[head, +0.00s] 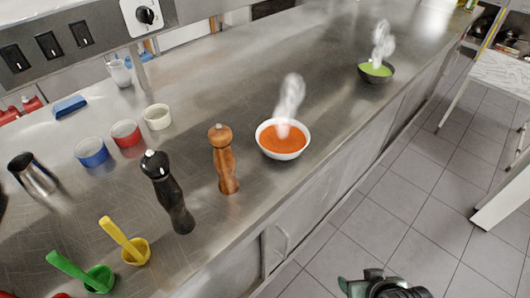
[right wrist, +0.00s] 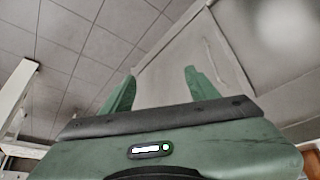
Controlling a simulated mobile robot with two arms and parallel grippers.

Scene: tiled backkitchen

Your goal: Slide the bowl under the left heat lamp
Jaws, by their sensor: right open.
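A white bowl (head: 283,152) of steaming orange soup stands upright on the steel counter near its front edge. A dark bowl (head: 374,76) of steaming green soup stands farther back along the counter. A metal housing with switches and a knob (head: 75,35) hangs over the counter at the upper left. I cannot tell whether it is a heat lamp. My right gripper (head: 378,282) is low, off the counter's front, below and right of the white bowl and apart from it. In the right wrist view its two green fingers (right wrist: 158,85) are apart and empty. My left gripper is not visible.
A wooden mill (head: 224,160) stands left of the white bowl, with a black mill (head: 168,193) beyond it. Several small cups and a steel shaker (head: 33,174) stand farther left. The steel counter (head: 235,88) behind the white bowl is clear. Tiled floor (head: 410,190) lies in front.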

